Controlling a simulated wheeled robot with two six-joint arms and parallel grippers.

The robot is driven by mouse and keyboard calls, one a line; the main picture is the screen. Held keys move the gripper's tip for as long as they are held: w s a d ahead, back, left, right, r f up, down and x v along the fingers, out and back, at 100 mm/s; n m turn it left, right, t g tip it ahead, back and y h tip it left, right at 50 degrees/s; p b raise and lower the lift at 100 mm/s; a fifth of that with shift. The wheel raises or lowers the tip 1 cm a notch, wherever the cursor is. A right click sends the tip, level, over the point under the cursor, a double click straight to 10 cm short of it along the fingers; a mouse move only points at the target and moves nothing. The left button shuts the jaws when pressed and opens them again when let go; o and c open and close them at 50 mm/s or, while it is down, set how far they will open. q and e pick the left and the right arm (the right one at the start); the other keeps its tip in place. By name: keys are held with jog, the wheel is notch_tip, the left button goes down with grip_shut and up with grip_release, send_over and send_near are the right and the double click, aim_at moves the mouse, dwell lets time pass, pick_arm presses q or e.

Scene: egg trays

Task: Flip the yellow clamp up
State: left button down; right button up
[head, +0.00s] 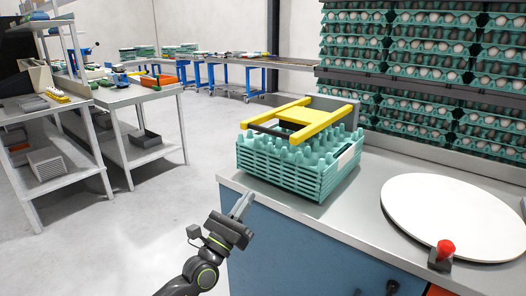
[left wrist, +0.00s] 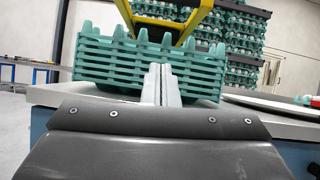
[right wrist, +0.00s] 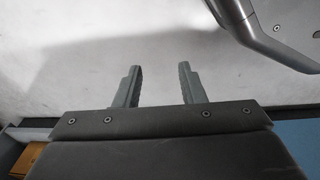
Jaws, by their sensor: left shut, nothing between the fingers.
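The yellow clamp (head: 308,125) lies across the top of a stack of teal egg trays (head: 280,178) on the counter's left end. It has two long yellow bars and a wide middle plate, with dark parts beneath. In the left wrist view one yellow bar of the clamp (left wrist: 193,24) shows above the trays (left wrist: 145,55). My left gripper (head: 243,204) is shut and empty, in front of and below the stack. Its fingers (left wrist: 161,84) are together in the left wrist view. My right gripper (right wrist: 160,85) is open and empty over bare floor; it is outside the head view.
The metal counter (head: 350,215) carries a white round disc (head: 455,215) and a red knob (head: 446,249) on the right. Racks of egg trays (head: 420,80) stand behind. Shelves (head: 125,95) stand at the left, with clear floor between.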

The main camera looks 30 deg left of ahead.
pick_arm(q)
jog(key=shift+s+d+r+m+t+h, duration=0.15)
jog(key=shift+r+m+h, duration=0.1)
jog(key=shift+r+m, duration=0.2)
jog(key=shift+w+d+r+m+t+h, duration=0.15)
jog(key=shift+r+m+h, duration=0.1)
jog(key=shift+r+m, duration=0.2)
pick_arm(e)
jog(key=shift+w+a, duration=0.35)
jog(key=shift+w, duration=0.05)
pick_arm(q)
jog(key=shift+s, duration=0.1)
jog(key=shift+r, duration=0.1)
pick_arm(e)
jog(key=shift+s+f, duration=0.1)
